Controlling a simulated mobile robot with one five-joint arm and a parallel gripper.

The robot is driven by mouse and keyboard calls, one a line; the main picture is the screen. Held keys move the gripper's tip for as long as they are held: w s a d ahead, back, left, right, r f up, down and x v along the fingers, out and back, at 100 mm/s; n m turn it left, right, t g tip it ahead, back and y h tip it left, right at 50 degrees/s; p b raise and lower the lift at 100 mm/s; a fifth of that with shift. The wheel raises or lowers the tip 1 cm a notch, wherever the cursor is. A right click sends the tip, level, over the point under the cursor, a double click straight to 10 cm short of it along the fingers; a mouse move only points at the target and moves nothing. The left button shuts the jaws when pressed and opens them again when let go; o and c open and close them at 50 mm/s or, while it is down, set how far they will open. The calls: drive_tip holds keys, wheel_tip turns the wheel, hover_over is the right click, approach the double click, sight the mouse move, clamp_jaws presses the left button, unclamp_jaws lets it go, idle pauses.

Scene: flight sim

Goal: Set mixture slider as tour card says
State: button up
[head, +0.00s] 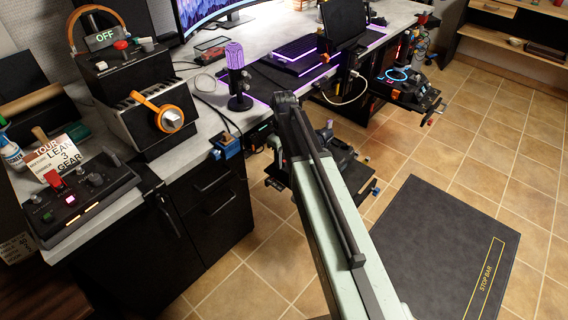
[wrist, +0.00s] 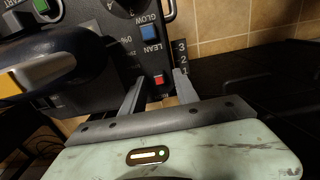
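In the wrist view a dark panel (wrist: 118,48) bears the words "GLOW" and "LEAN" and a scale (wrist: 182,60) marked 3, 2, 1. A blue square piece (wrist: 148,32) and a red square piece (wrist: 158,80) show there; I cannot tell which is the mixture slider. My gripper (wrist: 160,78) is open, its fingers apart, with the red piece showing between the tips. Contact cannot be told. The head view hides my gripper behind my arm.
In the wrist view a dark rounded part with a yellow end (wrist: 45,70) lies close on the left, and a green button (wrist: 41,6) is beyond it. In the head view a microphone (head: 237,78) stands on the desk (head: 205,118). Tiled floor is open at right.

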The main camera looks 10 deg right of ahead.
clamp_jaws()
idle(1.4)
